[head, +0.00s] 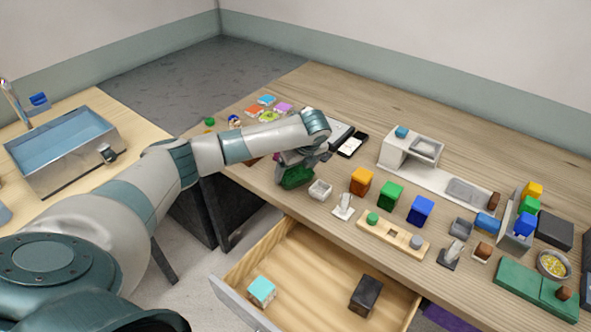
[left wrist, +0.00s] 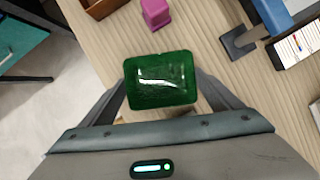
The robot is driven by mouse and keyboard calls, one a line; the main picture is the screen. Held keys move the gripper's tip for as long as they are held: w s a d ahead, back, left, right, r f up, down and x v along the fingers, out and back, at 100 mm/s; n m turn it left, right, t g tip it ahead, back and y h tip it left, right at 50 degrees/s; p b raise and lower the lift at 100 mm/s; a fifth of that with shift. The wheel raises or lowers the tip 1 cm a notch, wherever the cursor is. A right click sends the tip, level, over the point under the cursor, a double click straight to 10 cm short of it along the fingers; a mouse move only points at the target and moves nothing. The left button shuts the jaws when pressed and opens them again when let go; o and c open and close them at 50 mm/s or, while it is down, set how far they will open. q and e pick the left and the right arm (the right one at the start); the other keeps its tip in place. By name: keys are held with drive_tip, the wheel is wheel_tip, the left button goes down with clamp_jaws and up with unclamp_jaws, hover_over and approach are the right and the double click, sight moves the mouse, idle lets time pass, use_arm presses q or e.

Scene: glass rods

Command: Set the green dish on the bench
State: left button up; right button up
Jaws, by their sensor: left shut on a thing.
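The green dish (head: 296,177) is at the front left part of the wooden bench (head: 330,97), near its front edge. My left gripper (head: 303,160) reaches over it from above and is shut on it. In the left wrist view the green dish (left wrist: 160,68) sits between the two fingers of my left gripper (left wrist: 163,98), with bench wood around it. I cannot tell whether the dish touches the bench or hangs just above it. My right gripper is not in view.
A small white dish (head: 320,190) stands just right of the green dish. Orange (head: 361,180), green (head: 389,195) and blue (head: 421,210) blocks stand further right. An open drawer (head: 315,268) juts out below. A pink block (left wrist: 156,13) and a blue-grey device (left wrist: 285,15) are near the gripper.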

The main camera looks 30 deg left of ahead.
use_arm(q)
drive_tip(key=o, duration=1)
drive_tip(key=shift+o, duration=0.2)
drive_tip(key=b+v, duration=0.2)
drive_tip(key=v, duration=1)
